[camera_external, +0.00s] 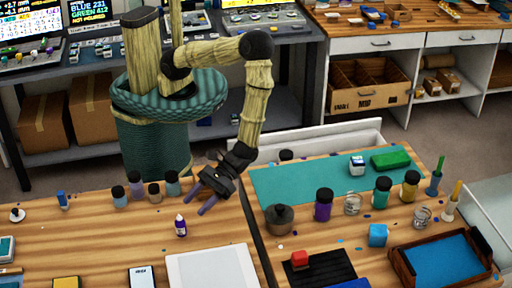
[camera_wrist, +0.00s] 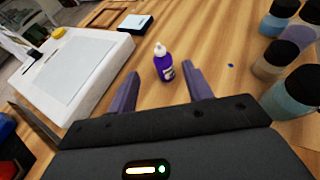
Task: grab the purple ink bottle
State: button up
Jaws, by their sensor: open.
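The purple ink bottle (camera_external: 181,226) is small, with a white pointed cap and a pale label. It stands upright on the wooden table near the middle. In the wrist view the bottle (camera_wrist: 163,64) is ahead of my gripper (camera_wrist: 158,88), roughly in line with the gap between the two purple fingers. My gripper (camera_external: 204,204) is open and empty, above and to the right of the bottle in the external view. The fingers do not touch the bottle.
Several black-capped jars (camera_external: 136,186) stand behind the bottle, on the right in the wrist view (camera_wrist: 289,92). A white flat panel (camera_external: 212,270) lies in front. A larger purple jar (camera_external: 323,206) stands farther right. Bare wood surrounds the bottle.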

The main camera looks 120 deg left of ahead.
aim_at(176, 223)
jog(key=x, duration=0.4)
jog(key=shift+d+p, duration=0.15)
jog(key=shift+p, duration=0.2)
jog(key=shift+s+d, duration=0.1)
jog(key=shift+s+d+p, duration=0.15)
jog(key=shift+d+p, duration=0.2)
jog(key=p+x, duration=0.1)
jog(key=x, duration=0.2)
jog(key=shift+s+d+f+p, duration=0.15)
jog(key=shift+d+p, duration=0.15)
jog(key=shift+d+f, duration=0.2)
jog(key=shift+d, duration=0.1)
jog(key=c, duration=1)
